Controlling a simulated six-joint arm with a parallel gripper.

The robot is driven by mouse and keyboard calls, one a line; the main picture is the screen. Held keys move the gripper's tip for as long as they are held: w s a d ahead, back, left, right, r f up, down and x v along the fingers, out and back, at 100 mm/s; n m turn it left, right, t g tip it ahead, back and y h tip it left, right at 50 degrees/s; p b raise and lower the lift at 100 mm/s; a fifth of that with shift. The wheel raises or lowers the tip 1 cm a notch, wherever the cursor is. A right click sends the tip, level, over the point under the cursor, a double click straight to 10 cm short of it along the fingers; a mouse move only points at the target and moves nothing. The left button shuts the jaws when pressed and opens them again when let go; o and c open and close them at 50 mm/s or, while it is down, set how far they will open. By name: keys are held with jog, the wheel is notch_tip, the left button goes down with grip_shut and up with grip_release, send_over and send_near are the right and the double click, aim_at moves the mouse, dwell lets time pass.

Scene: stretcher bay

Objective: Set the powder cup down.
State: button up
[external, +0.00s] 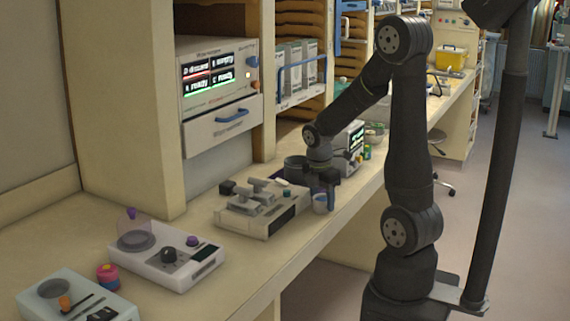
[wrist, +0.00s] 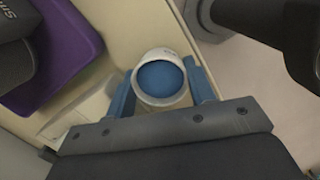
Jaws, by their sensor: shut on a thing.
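The powder cup (wrist: 164,101) is a small white cup, filled with blue powder, in the middle of the wrist view. My gripper (wrist: 160,80) is shut on it, with one blue finger on each side, and the cup's opening faces the camera. In the external view my gripper (external: 324,194) points down at the counter's front edge, with the powder cup (external: 320,207) between its fingers. I cannot tell whether the cup's base touches the counter. The lower part of the cup is hidden in the wrist view.
A white balance-like device (external: 262,212) stands just left of my gripper on the counter (external: 215,290). A dark round pot (external: 295,167) is behind it. Another device (external: 165,255) and a pink-and-blue jar (external: 108,278) stand farther left. A purple object (wrist: 65,60) lies left in the wrist view.

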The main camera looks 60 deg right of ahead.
aim_at(319, 211)
jog(key=shift+f, duration=0.1)
jog(key=o, duration=0.7)
jog(key=r, duration=0.4)
jog(key=a+r, duration=0.1)
jog(key=r, duration=0.7)
jog(key=shift+w+a+r, duration=0.1)
jog(key=shift+w+a, duration=0.1)
jog(key=f, duration=0.4)
jog(key=d+f, duration=0.1)
jog(key=f, duration=0.6)
jog(key=shift+s+d+f, duration=0.15)
jog(key=shift+d+f, duration=0.1)
jog(key=shift+f, duration=0.1)
jog(key=shift+r, duration=0.55)
